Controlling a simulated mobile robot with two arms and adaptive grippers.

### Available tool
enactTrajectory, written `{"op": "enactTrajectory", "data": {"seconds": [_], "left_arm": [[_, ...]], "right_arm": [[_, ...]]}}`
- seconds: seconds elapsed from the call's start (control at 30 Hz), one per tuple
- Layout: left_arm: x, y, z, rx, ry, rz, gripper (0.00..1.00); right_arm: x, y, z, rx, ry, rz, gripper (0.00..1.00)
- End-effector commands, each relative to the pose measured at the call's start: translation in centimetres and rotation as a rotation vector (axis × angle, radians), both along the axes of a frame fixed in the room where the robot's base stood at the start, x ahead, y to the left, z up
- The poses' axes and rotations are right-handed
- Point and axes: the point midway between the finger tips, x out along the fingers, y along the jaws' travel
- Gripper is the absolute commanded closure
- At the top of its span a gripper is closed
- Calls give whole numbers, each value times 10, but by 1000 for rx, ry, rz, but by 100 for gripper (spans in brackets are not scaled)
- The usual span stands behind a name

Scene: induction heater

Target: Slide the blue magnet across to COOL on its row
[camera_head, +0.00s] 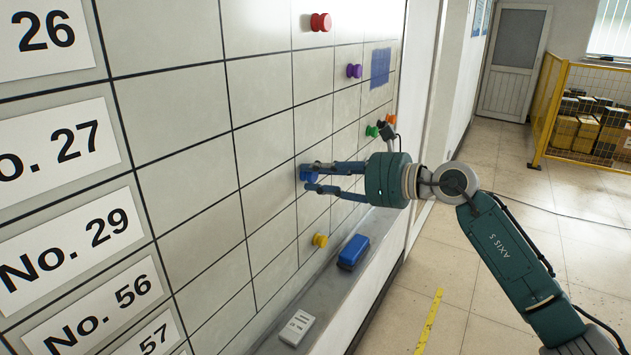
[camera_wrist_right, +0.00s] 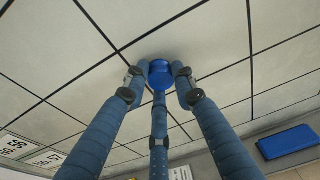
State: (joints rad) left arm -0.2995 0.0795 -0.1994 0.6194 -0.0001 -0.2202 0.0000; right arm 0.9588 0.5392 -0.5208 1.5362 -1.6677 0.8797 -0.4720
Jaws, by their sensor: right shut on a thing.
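The blue magnet (camera_head: 308,173) is on the gridded whiteboard (camera_head: 185,120), to the right of the row labels. It also shows in the right wrist view (camera_wrist_right: 160,72), against the board between my fingers. My right gripper (camera_head: 309,176) comes in from the right and is shut on the blue magnet. Its fingers cover part of the magnet in the head view. No COOL heading can be read in either view. My left gripper is not in view.
Other magnets sit on the board: red (camera_head: 320,22), purple (camera_head: 354,71), green (camera_head: 372,131), orange (camera_head: 390,119) and yellow (camera_head: 320,240). A blue eraser (camera_head: 353,252) and a white box (camera_head: 297,328) lie on the ledge below. A yellow fence (camera_head: 548,100) stands at the far right.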

Motion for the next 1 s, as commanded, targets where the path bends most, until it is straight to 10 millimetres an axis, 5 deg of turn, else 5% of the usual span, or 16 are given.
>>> {"op": "enactTrajectory", "data": {"seconds": [1.0], "left_arm": [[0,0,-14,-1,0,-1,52]], "right_arm": [[38,-27,1,1,0,0,99]]}}
